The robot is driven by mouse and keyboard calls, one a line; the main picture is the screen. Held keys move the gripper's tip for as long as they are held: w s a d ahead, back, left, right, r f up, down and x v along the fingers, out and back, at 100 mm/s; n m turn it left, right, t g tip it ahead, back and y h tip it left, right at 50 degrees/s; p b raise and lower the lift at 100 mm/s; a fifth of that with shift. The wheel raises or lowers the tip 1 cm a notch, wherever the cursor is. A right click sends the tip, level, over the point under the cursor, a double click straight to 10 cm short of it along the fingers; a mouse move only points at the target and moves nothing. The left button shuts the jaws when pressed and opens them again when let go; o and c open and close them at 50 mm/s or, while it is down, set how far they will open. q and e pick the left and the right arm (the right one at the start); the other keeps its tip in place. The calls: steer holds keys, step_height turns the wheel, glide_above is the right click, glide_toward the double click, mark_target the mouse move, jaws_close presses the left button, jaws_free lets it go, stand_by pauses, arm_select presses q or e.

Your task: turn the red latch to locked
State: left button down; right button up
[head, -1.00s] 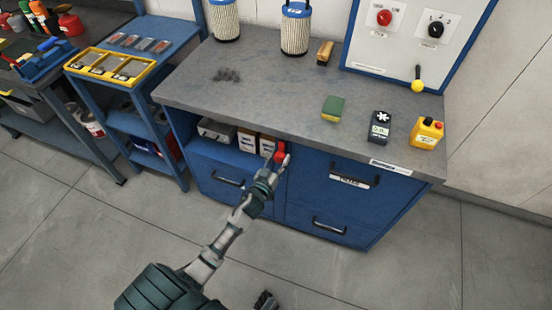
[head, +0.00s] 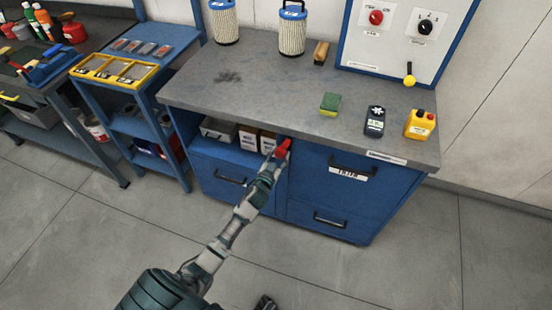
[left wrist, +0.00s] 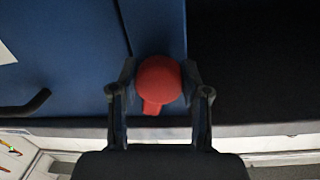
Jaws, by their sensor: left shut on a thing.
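The red latch (head: 283,149) is on the upright strip of the blue cabinet front, just under the worktop, between the open shelf bay and the drawer at the right. In the left wrist view its round red hub (left wrist: 158,78) and short tab show between the two fingers. My left gripper (head: 273,160) reaches up to it from below and is shut on the latch. The fingers hide part of the latch in the head view. A small dark part at the bottom edge of the head view (head: 265,302) may be my right gripper; its fingers cannot be made out.
The grey worktop (head: 290,105) overhangs the latch. On it stand a green sponge (head: 330,104), a dark meter (head: 375,121) and a yellow box (head: 420,124). White boxes (head: 248,139) sit in the open bay at the left. A black drawer handle (head: 352,167) is at the right.

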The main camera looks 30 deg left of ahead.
arm_select(q)
steer(key=shift+r+m, duration=0.3)
steer(key=shift+m, duration=0.2)
steer(key=m+p, duration=0.2)
steer(key=m, duration=0.2)
steer(key=shift+y, duration=0.3)
steer(key=shift+f+m+g+p, duration=0.1)
steer(key=shift+m+g+p, duration=0.2)
steer(key=shift+m, duration=0.7)
steer(key=m, duration=0.3)
steer(key=shift+p, duration=0.3)
steer(key=shift+d+f+m, duration=0.1)
steer(key=shift+m, duration=1.3)
arm_select(e)
step_height(320, 180, down, 10)
steer(key=g, duration=0.1)
steer(key=shift+s+r, duration=0.25)
steer(key=shift+s, duration=0.05)
arm_select(q)
steer(key=shift+f+m, duration=0.1)
steer(key=shift+m, duration=0.2)
arm_select(e)
steer(key=shift+s+f, duration=0.1)
steer(key=shift+f, duration=0.1)
steer(key=shift+a, duration=0.1)
